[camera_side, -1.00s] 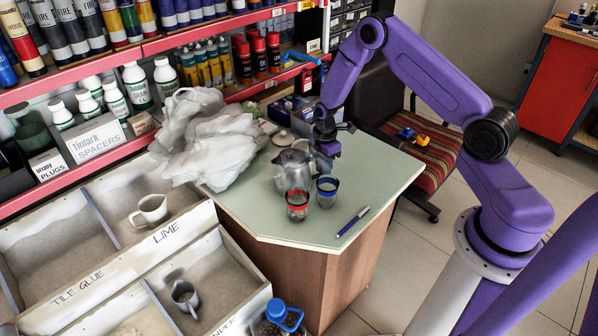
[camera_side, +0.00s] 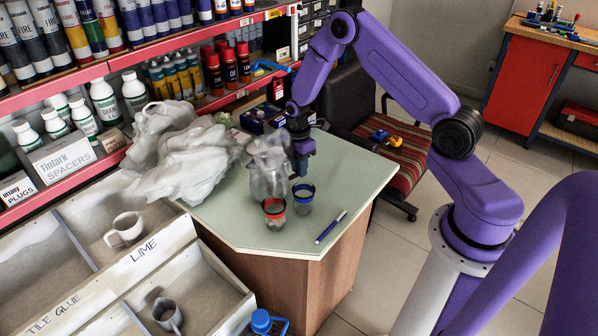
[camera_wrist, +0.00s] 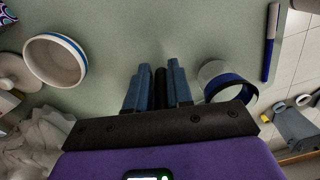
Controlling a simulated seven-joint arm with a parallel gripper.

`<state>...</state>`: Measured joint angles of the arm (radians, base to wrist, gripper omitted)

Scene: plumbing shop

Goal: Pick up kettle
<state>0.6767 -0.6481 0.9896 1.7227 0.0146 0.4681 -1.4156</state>
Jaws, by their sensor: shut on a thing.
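The grey metallic kettle (camera_side: 268,178) is in the middle of the side view, over the green-topped counter, behind the red-banded glass. Its outline is blurred, and I cannot tell whether its base touches the counter. My gripper (camera_side: 302,166) is at the kettle's right side, pointing down. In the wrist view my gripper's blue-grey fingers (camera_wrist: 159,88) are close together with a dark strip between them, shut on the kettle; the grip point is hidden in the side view. The kettle's body is not clearly visible in the wrist view.
A red-banded glass (camera_side: 274,214) and a blue-rimmed glass (camera_side: 303,199) stand close in front of the kettle. A blue pen (camera_side: 330,227) lies to the right. Crumpled plastic (camera_side: 185,155) covers the counter's left side. A blue-lined bowl (camera_wrist: 55,60) shows in the wrist view.

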